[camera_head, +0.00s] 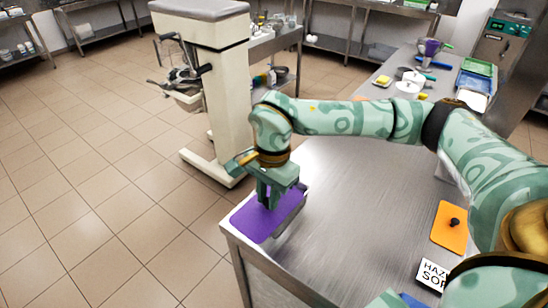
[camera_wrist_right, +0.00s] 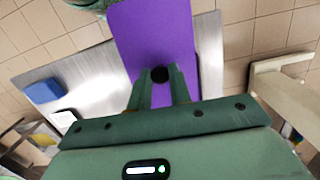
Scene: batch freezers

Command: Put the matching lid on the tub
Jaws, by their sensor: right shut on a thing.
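A purple lid (camera_head: 257,222) is at the near left corner of the steel table. It also shows in the wrist view (camera_wrist_right: 135,35). My right gripper (camera_head: 272,190) is above it, its fingers shut on the lid's black knob (camera_wrist_right: 160,74). An orange lid (camera_head: 447,232) with a black knob lies flat toward the table's right side. My left gripper is out of view.
The steel table's (camera_head: 340,210) middle is clear. A cream machine (camera_head: 212,70) stands beyond its left side.

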